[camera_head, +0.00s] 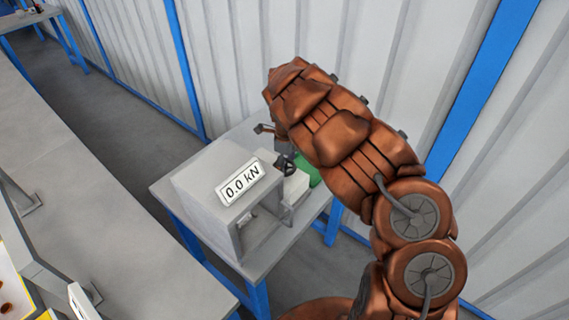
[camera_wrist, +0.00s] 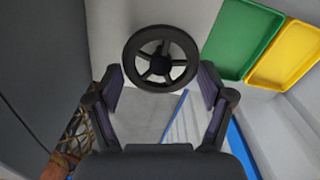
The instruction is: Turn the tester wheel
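The tester (camera_head: 215,185) is a light grey box with a display reading 0.0 kN, standing on a small table. Its wheel (camera_head: 285,166) is black and sits on the tester's right side, partly hidden by my arm and gripper in the head view. In the wrist view the wheel (camera_wrist: 160,58) is a dark ring with spokes and a round hub, facing the camera. My gripper (camera_wrist: 160,82) is open, its two fingers apart at the lower left and lower right of the wheel. I cannot tell whether the fingertips touch the rim.
A green tray (camera_wrist: 241,38) and a yellow tray (camera_wrist: 288,58) lie right of the wheel in the wrist view. The grey table (camera_head: 165,188) has blue legs. A corrugated wall (camera_head: 235,50) stands close behind, and a long grey bench (camera_head: 90,200) runs along the left.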

